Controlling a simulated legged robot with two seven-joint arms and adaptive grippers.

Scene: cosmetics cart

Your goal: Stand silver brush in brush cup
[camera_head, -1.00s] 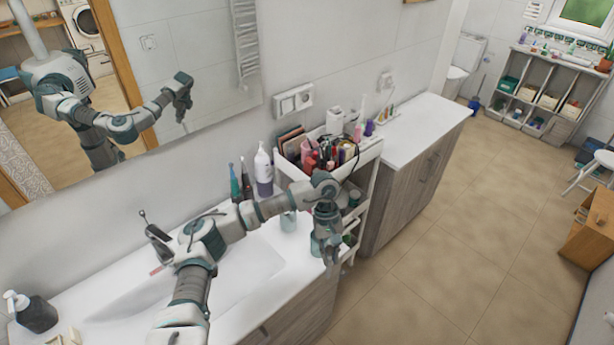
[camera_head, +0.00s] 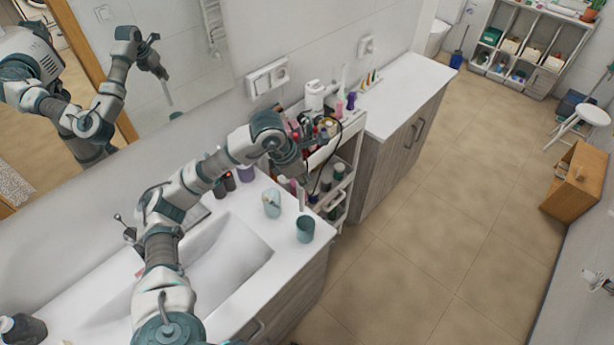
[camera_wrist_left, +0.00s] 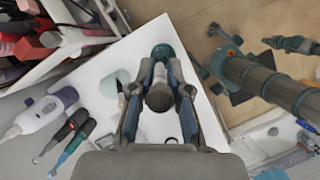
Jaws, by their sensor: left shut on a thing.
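My left gripper (camera_head: 296,176) is above the counter's right end, between the cups and the cart. In the wrist view it (camera_wrist_left: 160,92) is shut on the silver brush (camera_wrist_left: 160,98), seen end-on as a dark grey rounded shape between the fingers. In the head view a thin part of the brush (camera_head: 301,198) hangs below the fingers. A teal cup (camera_head: 305,230) stands near the counter's front right corner; it also shows beyond the fingertips in the wrist view (camera_wrist_left: 163,50). A paler cup (camera_head: 271,205) with something thin in it stands behind left.
The white sink (camera_head: 215,262) is left of the cups. A white cart (camera_head: 340,160) full of cosmetics stands to the right, close to my gripper. The counter (camera_head: 283,250) around the teal cup is clear.

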